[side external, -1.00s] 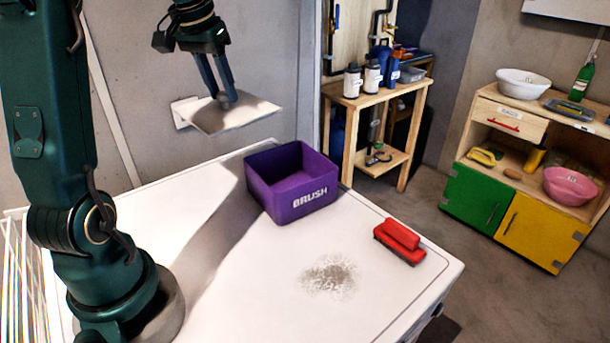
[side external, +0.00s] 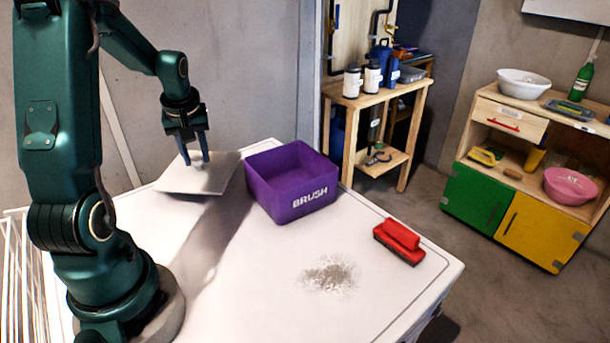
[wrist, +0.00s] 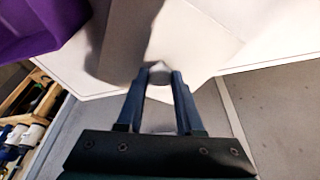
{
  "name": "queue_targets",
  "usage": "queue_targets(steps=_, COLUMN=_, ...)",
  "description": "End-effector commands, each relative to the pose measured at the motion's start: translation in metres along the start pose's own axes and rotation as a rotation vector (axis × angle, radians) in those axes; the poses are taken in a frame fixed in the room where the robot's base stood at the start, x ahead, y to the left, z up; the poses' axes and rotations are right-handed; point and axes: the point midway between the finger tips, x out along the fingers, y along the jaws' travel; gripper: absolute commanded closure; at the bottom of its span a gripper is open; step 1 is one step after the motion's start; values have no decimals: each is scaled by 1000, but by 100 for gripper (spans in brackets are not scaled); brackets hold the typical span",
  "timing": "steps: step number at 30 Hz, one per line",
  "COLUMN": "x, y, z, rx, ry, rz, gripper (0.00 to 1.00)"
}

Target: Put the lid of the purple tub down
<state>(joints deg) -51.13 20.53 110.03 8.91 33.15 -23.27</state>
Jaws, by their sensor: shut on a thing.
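The purple tub (side external: 292,186), marked BRUSH, stands open on the white worktop (side external: 300,243); its edge also shows at the top left of the wrist view (wrist: 38,25). The pale, flat lid (side external: 185,179) is left of the tub, close to the worktop, and appears slightly tilted. I cannot tell whether it touches the surface. My gripper (side external: 195,161) points down and is shut on the lid's small knob. The knob (wrist: 160,72) shows between the fingertips in the wrist view, with the lid (wrist: 195,45) beyond it.
A red brush (side external: 399,242) lies right of the tub, near the worktop's right edge. A patch of grey dirt (side external: 329,273) lies in front of it. The worktop between lid and dirt is clear. A wooden shelf (side external: 376,102) stands behind.

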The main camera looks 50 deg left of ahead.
Motion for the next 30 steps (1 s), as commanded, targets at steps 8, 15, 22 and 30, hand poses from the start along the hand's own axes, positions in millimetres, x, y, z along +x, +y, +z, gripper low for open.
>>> queue_targets(steps=8, x=29, y=0, z=10, rx=1, ry=-3, rz=0, gripper=100)
queue_targets(steps=15, x=29, y=0, z=10, rx=1, ry=-1, rz=0, gripper=100)
queue_targets(steps=22, x=32, y=0, z=10, rx=2, ry=0, rz=0, gripper=34)
queue_targets(steps=30, x=31, y=0, z=10, rx=1, ry=0, rz=0, gripper=34)
